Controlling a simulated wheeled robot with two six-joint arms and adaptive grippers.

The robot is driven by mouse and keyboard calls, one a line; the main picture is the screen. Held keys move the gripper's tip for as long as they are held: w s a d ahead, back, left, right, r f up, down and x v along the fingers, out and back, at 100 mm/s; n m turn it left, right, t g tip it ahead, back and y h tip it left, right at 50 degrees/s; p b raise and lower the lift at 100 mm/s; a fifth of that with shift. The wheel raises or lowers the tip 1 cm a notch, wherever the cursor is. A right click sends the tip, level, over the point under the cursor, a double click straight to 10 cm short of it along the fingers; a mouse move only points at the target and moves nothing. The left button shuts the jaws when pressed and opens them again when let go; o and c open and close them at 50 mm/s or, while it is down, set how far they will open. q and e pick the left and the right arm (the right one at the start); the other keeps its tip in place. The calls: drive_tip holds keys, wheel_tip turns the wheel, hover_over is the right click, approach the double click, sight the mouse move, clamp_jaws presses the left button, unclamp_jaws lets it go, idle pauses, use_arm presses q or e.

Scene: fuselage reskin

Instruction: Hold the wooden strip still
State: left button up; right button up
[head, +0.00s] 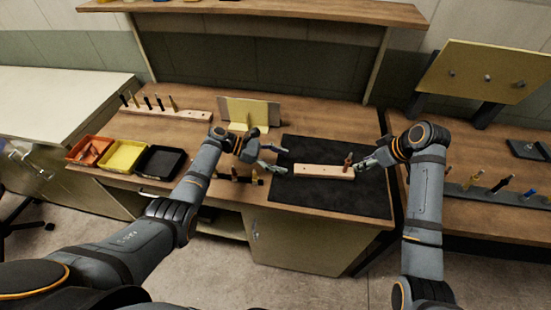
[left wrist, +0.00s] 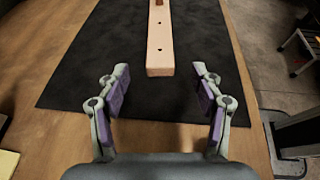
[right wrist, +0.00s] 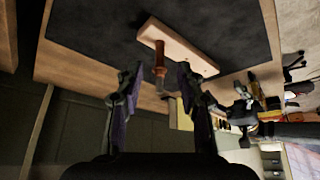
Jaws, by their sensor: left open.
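The wooden strip (head: 322,171) lies flat on a black mat, with small dark holes along its top. Its near end (left wrist: 160,62) shows in the left wrist view, ahead of my left gripper (left wrist: 160,75). That gripper (head: 279,158) is open, empty and just left of the strip's end in the head view, apart from it. A reddish-brown peg-like piece (right wrist: 159,58) stands at the strip's other end. My right gripper (right wrist: 159,72) is open, its fingers on either side of that piece in the picture; I cannot tell whether they touch it. It (head: 363,163) is at the strip's right end.
Red, yellow and black trays (head: 160,160) stand at the bench's left. A wooden rack (head: 165,112) with several tools and a yellow panel on a stand (head: 248,112) are behind. A second bench with tools (head: 490,190) is at right. The mat around the strip is clear.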

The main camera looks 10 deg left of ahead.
sight(306, 168)
use_arm(q)
drive_tip(key=x, duration=0.8)
drive_tip(key=shift+d+f, duration=0.15)
drive_tip(key=shift+d, duration=0.25)
drive_tip(key=shift+c, duration=0.3)
